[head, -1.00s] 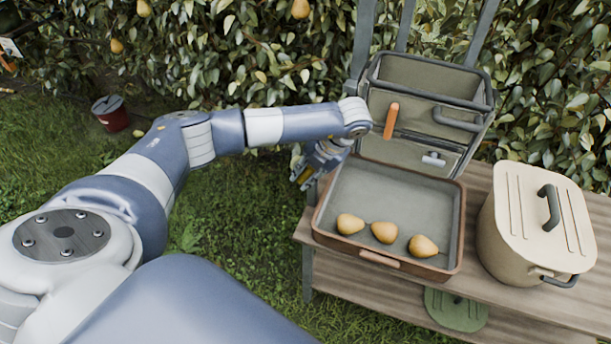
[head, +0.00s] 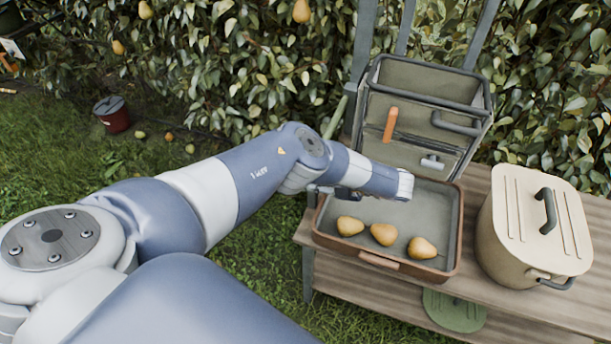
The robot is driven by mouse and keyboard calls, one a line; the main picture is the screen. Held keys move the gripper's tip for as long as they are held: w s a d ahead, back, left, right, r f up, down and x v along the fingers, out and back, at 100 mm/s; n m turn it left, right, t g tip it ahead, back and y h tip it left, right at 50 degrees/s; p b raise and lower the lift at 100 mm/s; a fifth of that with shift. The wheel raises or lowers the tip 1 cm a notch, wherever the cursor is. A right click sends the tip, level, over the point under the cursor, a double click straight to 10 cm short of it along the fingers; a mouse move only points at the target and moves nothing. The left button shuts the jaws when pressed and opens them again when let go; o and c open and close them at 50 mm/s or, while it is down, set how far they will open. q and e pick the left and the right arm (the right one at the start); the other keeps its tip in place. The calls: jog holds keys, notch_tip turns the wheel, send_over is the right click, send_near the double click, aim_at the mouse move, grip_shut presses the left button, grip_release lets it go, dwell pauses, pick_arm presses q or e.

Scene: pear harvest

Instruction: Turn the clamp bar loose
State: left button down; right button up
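The upright grey case panel (head: 372,125) stands behind the tray and carries an orange bar (head: 390,124), which stands nearly upright, slightly tilted. A small grey T-shaped handle (head: 432,162) sits lower on the panel. I cannot tell for sure which of these is the clamp bar. My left arm reaches in from the left, its wrist end over the tray's back left, below the orange bar and apart from it. My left gripper is almost wholly hidden behind the forearm; only small dark parts (head: 343,192) show under it. My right gripper is out of view.
A brown-rimmed tray (head: 452,235) with three pears (head: 384,234) sits on the wooden bench (head: 479,200). A lidded beige bin (head: 510,235) stands to the right. A green disc (head: 455,312) lies on the lower shelf. A red bucket (head: 113,118) stands on grass.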

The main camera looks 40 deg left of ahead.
pick_arm(q)
jog(key=shift+d+f+y+b, duration=0.1)
jog(key=shift+y+b, duration=0.2)
jog(key=shift+y, duration=0.4)
jog(key=shift+s+g+y+b, duration=0.15)
jog(key=shift+g+y+b, duration=0.35)
jog(key=shift+y+b, duration=0.3)
jog(key=c, duration=1.4)
grip_release()
jog(key=shift+c, duration=0.2)
jog(key=shift+r, duration=0.25)
